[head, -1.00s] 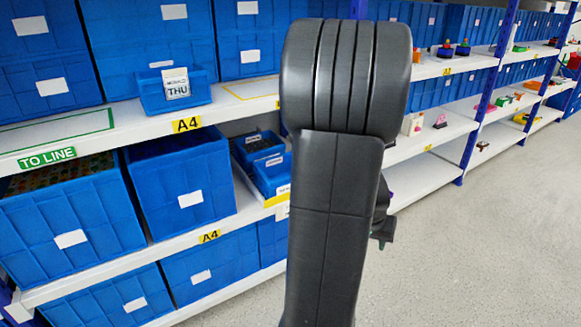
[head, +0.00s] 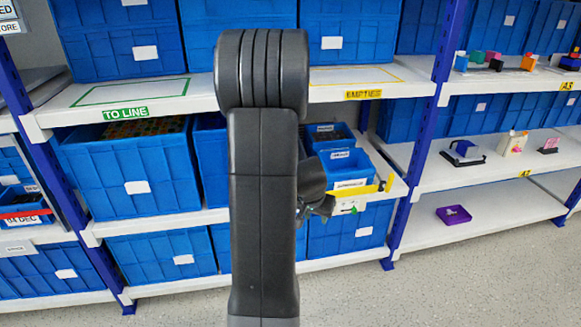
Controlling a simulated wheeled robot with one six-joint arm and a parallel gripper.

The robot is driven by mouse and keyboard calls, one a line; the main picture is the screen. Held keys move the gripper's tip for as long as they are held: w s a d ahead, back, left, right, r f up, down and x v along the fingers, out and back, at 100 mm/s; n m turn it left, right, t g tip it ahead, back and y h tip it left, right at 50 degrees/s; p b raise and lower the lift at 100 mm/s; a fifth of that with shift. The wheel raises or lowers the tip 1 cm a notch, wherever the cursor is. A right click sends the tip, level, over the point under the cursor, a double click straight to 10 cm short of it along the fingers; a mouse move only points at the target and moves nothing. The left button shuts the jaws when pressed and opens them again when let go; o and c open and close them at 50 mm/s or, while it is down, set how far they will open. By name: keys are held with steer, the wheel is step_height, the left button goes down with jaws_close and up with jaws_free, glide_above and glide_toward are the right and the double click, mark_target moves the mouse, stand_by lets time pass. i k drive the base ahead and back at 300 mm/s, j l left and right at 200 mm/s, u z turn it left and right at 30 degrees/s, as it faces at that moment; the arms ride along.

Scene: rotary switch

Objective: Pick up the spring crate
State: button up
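Two small blue crates stand one behind the other on the middle shelf, right of my arm. The front crate (head: 346,165) has a white label; the rear crate (head: 328,135) looks dark inside. The labels are too small to read, so I cannot tell which is the spring crate. My gripper (head: 322,207) shows as a dark shape beside my arm, in front of and below the front crate in the picture. My arm hides part of it, and its fingers are not clear. I see no crate held in it.
Large blue bins (head: 133,172) fill the middle shelf to the left, with more below. The upper shelf has a green-outlined area marked TO LINE (head: 125,113) and a yellow EMPTIES label (head: 370,94). A blue upright (head: 402,215) stands right of the crates. Floor (head: 480,285) at right is clear.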

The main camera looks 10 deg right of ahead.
mark_target(344, 168)
steer(key=i+l+u, duration=0.1)
steer(key=l+u, duration=0.3)
steer(key=l, duration=0.35)
steer(key=l+u, duration=0.35)
steer(key=l, duration=0.35)
steer(key=k+l+u, duration=0.1)
steer(key=l+u, duration=0.3)
steer(key=l, duration=0.3)
steer(key=i+l, duration=0.4)
